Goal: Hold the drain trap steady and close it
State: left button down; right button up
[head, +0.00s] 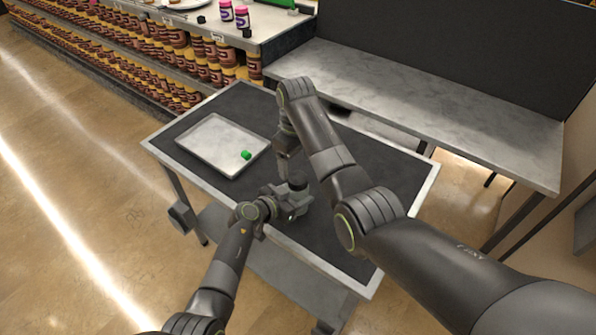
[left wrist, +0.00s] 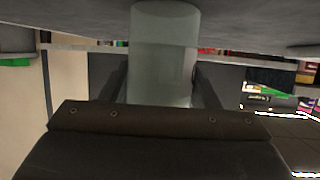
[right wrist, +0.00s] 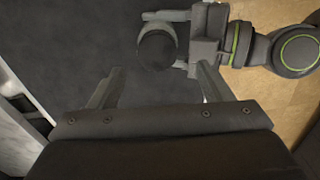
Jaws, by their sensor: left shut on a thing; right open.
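The drain trap stands on the dark cart top, a pale translucent cylinder (left wrist: 163,50) in the left wrist view. Its round black top (head: 298,181) shows in the head view and from above in the right wrist view (right wrist: 157,47). My left gripper (head: 294,199) is shut around the cylinder from the near side. My right gripper (right wrist: 158,84) is open and empty, pointing down; the black top lies just beyond the gap between its fingers in the right wrist view. In the head view, my right arm partly hides the area around its fingers.
A shallow metal tray (head: 208,146) lies on the cart's far left, with a small green piece (head: 247,155) in it. The cart top (head: 245,100) has a raised light rim. A grey counter (head: 430,105) stands behind, and shelves of jars (head: 150,60) at the upper left.

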notch_tip(320, 180, up, 6)
jog(key=shift+d+r, duration=0.25)
jog(key=shift+w, duration=0.1)
pick_arm(q)
jog(key=shift+c, duration=2.1)
grip_release()
jog(key=shift+s+a+r, duration=0.15)
jog(key=shift+s+a, duration=0.1)
jog(key=p+v, duration=0.2)
jog(key=v, duration=1.4)
jog(key=shift+s+a+p, duration=0.2)
jog(key=shift+p, duration=0.2)
pick_arm(e)
notch_tip(320, 180, up, 3)
jog(key=shift+f, duration=0.1)
